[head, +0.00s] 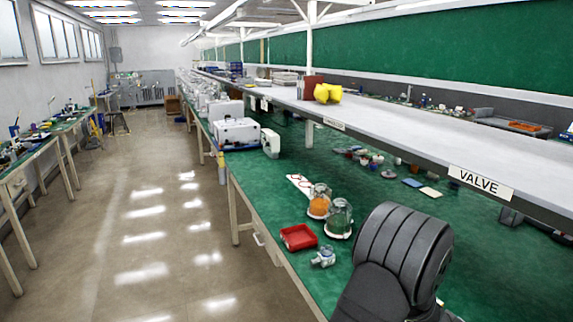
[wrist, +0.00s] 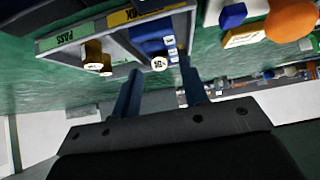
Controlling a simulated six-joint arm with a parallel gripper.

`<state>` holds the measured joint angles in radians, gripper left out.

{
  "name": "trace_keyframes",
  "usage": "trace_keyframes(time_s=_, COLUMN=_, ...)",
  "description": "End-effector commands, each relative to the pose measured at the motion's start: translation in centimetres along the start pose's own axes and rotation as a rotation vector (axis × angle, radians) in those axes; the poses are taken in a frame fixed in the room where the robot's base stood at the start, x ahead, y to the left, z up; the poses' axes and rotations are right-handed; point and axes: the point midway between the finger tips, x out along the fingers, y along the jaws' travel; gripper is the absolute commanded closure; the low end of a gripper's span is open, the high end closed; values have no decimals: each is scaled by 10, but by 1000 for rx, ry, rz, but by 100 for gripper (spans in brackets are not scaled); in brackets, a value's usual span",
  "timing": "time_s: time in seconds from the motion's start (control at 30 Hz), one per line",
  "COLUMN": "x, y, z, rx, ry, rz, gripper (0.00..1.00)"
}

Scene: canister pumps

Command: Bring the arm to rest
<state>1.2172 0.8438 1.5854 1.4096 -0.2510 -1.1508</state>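My gripper (wrist: 160,82) shows in the wrist view, its two dark blue fingers spread apart with nothing held between them. Beyond the fingertips is a sorting tray (wrist: 82,38) with a green "PASS" label and a yellow label. Two brass-coloured cylinders with white ends (wrist: 93,55) are at its green-labelled side. A white round-ended piece (wrist: 159,63) sits by the blue section, apart from the fingers. In the head view a dark grey link of my arm fills the lower right; my gripper is hidden there.
In the head view the green bench (head: 268,190) carries a red tray (head: 298,237), a small metal fitting (head: 323,257), a clear dome with orange contents (head: 319,203) and another clear dome (head: 339,219). A shelf (head: 400,120) labelled "VALVE" overhangs the bench. The aisle floor is clear.

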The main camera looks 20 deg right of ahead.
Motion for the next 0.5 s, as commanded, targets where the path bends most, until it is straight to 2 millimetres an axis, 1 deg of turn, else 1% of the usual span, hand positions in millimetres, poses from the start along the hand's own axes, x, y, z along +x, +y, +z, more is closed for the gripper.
trace_keyframes(time_s=0.03, x=8, y=2, z=1, rx=0, ry=-1, rz=1, gripper=60)
trace_keyframes(time_s=0.2, x=22, y=2, z=0, rx=0, ry=0, rz=0, gripper=60)
trace_keyframes(time_s=0.5, x=28, y=2, z=0, rx=0, ry=-2, rz=0, gripper=60)
